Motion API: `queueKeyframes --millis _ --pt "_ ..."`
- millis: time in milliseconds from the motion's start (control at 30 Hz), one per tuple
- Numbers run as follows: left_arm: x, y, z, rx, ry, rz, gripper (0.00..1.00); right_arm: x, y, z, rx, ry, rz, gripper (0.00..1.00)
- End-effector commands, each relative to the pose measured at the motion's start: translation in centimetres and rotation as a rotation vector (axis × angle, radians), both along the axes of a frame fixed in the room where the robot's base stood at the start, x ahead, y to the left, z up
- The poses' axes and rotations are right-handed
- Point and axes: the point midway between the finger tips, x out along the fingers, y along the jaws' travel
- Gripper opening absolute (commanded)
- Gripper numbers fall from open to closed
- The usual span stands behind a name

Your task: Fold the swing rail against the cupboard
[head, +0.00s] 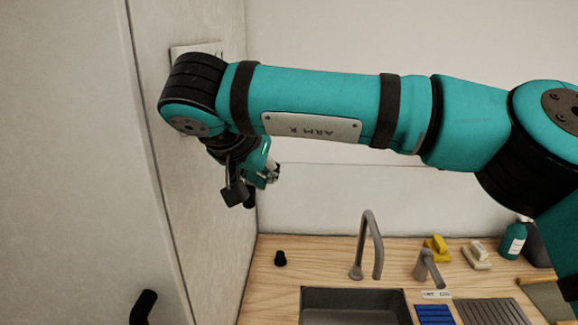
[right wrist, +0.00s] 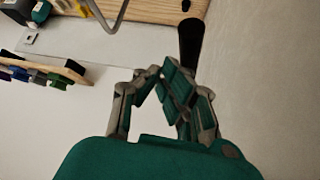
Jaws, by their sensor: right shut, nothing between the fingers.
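The pale cupboard (head: 75,170) stands tall on the left in the head view, with a dark seam down its edge. A dark rounded bar (right wrist: 190,42), perhaps the grip of the swing rail, shows just beyond my right fingers in the right wrist view. In the head view a dark end (head: 249,198) hangs below my right gripper, and I cannot tell if it is the same bar. The rest of the rail is not clear. My right gripper (head: 271,173) is shut and empty, near the pale side panel; its fingers (right wrist: 163,78) meet in the wrist view. My left gripper is not in view.
A wooden counter (head: 262,290) holds a sink (head: 355,305), a grey tap (head: 372,240), a black knob (head: 280,258) and a teal bottle (head: 513,238). A black handle (head: 143,306) sticks out at lower left. A wooden rack (right wrist: 45,66) shows in the wrist view.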

Motion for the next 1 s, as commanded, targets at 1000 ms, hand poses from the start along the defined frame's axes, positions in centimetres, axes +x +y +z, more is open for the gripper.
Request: queueKeyframes --millis 1000 --pt "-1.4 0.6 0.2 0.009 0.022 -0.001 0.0 -2.7 2.2 2.9 0.0 -0.004 0.002 0.0"
